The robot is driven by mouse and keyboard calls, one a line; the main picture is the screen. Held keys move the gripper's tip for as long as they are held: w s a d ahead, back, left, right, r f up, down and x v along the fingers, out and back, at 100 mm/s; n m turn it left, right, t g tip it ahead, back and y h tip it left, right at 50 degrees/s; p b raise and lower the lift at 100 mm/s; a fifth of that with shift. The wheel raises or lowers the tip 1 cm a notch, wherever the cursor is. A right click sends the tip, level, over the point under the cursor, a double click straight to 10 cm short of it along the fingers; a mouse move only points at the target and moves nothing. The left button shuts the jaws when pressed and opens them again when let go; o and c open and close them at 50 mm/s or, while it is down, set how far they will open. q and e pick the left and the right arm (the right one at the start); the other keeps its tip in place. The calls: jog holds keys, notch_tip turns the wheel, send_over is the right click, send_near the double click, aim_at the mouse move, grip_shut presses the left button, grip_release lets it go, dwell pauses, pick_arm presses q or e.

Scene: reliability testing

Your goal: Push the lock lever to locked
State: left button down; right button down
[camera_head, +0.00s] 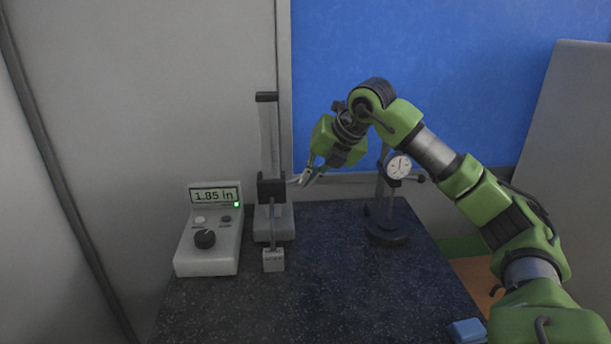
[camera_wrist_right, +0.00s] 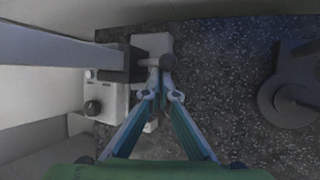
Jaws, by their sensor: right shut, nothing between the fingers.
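A height gauge with a grey base (camera_head: 268,224), an upright column (camera_head: 275,135) and a dark carriage (camera_head: 271,188) stands on the dark speckled table. A small grey lever (camera_head: 292,181) sticks out from the carriage's right side; I take it for the lock lever. My right gripper (camera_head: 307,177) is shut and empty, just right of this lever. In the right wrist view, the gripper's tips (camera_wrist_right: 167,86) lie close to the lever's rounded end (camera_wrist_right: 168,62); I cannot tell whether they touch. My left gripper is out of view.
A grey readout box (camera_head: 207,247) showing 1.85 in and a green light stands left of the gauge. A dial indicator (camera_head: 399,166) on a round black base (camera_head: 386,232) stands to the right. A blue block (camera_head: 467,331) lies at the front right. The table's front middle is clear.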

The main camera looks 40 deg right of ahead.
jog(key=shift+w+a+r+p, duration=0.25)
jog(key=shift+a+r, duration=0.2)
jog(key=shift+r, duration=0.1)
jog(key=shift+w+a+r+p, duration=0.25)
jog(key=shift+a+r, duration=0.2)
jog(key=shift+r, duration=0.05)
jog(key=shift+s+d+r, duration=0.1)
dwell(0.9)
